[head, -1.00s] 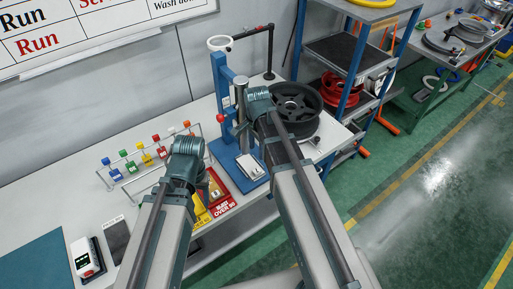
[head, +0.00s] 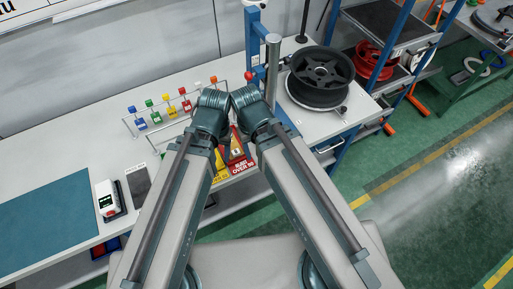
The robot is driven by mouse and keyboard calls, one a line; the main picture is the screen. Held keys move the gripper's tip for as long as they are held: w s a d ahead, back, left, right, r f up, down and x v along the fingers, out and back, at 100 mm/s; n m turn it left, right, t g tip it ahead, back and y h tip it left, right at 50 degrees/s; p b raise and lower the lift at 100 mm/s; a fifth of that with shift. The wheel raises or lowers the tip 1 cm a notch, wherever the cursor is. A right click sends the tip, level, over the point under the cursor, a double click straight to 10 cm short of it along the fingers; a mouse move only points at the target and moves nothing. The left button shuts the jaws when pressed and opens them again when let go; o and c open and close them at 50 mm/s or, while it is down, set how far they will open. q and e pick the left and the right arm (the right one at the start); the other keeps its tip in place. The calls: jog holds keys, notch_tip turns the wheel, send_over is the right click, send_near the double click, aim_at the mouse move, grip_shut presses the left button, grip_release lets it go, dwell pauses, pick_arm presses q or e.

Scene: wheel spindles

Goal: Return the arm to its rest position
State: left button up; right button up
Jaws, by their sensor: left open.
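My left arm (head: 185,185) comes up from the lower left, and its dark teal joint (head: 211,108) is above the bench's front part. My right arm (head: 305,185) comes up from the lower right, and its teal joint (head: 250,105) is close beside the left one. The two arms lean together in an upside-down V. My left gripper is mostly hidden around the joints, and its fingers are hard to make out; I see nothing held. My right gripper does not show.
A black wheel (head: 320,75) stands right of a steel post (head: 272,65). A blue-posted shelf (head: 350,62) is beyond.

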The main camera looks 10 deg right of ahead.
pick_arm(q)
notch_tip(320, 180, down, 9)
jog(key=b, duration=0.8)
jog(key=shift+r+b, duration=0.2)
jog(key=shift+b, duration=0.1)
jog(key=shift+r, duration=0.2)
